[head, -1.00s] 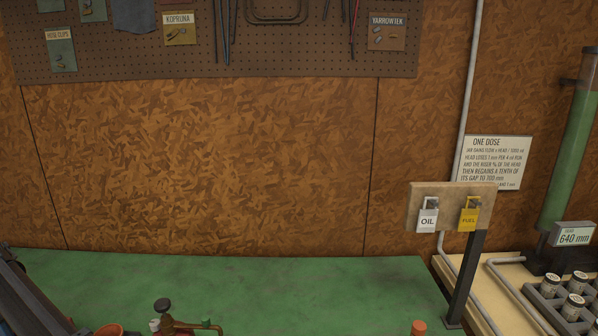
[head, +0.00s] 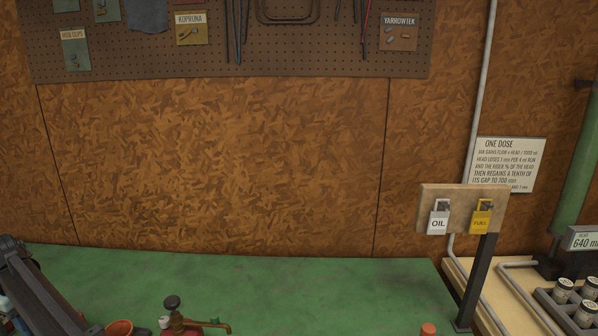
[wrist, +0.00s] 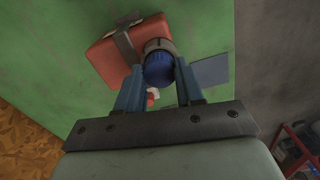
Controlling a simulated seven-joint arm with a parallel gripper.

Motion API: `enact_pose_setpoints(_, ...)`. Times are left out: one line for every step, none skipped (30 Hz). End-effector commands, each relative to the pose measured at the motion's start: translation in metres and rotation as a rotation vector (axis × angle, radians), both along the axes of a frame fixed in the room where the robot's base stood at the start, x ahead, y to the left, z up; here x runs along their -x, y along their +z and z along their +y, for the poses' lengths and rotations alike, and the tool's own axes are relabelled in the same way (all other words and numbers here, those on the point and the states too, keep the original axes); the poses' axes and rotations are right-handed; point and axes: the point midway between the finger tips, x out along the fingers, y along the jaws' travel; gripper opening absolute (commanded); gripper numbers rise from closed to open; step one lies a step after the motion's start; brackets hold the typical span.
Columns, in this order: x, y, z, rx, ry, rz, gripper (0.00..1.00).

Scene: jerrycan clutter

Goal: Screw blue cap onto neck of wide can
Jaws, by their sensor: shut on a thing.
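In the wrist view, my gripper (wrist: 161,75) has its two blue fingers shut on the blue cap (wrist: 159,69). A dark grey-brown ring (wrist: 157,44) shows just beyond the cap. I cannot tell whether it is a can's neck or whether the cap touches it. A red can (wrist: 109,64) with a grey strap across it is at the upper left, close beside the cap. I cannot tell whether it is the wide can. In the head view, my gripper, the cap and the can are out of frame.
A green bench (head: 270,285) has clear room at the back. A post with OIL and FUEL padlocks (head: 460,210) stands right. A blue-grey patch (wrist: 210,71) lies beyond my gripper.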

Motion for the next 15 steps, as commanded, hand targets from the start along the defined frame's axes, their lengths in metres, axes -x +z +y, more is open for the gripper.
enact_pose_setpoints(-0.0001,0.0002,0.0,0.0,-0.033,0.0,0.1)
enact_pose_setpoints(-0.0001,0.0001,0.0,0.0,-0.06,0.0,0.1)
enact_pose_setpoints(-0.0001,0.0001,0.0001,0.0,-0.099,0.0,0.1)
enact_pose_setpoints(-0.0001,0.0001,0.0001,0.0,-0.13,0.0,0.1)
enact_pose_setpoints(-0.0001,0.0001,0.0001,0.0,-0.16,0.0,0.1)
enact_pose_setpoints(-0.0001,0.0001,0.0001,0.0,-0.2,0.0,0.1)
enact_pose_setpoints(-0.0001,0.0001,0.0001,0.0,-0.23,0.0,0.1)
enact_pose_setpoints(-0.0001,0.0,0.0001,0.0,-0.259,0.0,0.1)
enact_pose_setpoints(-0.0001,0.0,0.0001,0.0,-0.295,0.0,0.1)
enact_pose_setpoints(-0.0001,0.0,0.0001,0.0,-0.32,0.0,0.1)
enact_pose_setpoints(-0.0001,0.0,0.0001,0.0,-0.342,0.0,0.1)
enact_pose_setpoints(-0.0001,0.0,0.0001,0.0,-0.367,0.0,0.1)
enact_pose_setpoints(-0.0001,0.0,0.0001,0.0,-0.381,0.0,0.1)
enact_pose_setpoints(-0.0001,0.0,0.0001,0.0,-0.394,0.0,0.1)
enact_pose_setpoints(-0.0001,0.0,0.0001,0.0,-0.404,0.0,0.1)
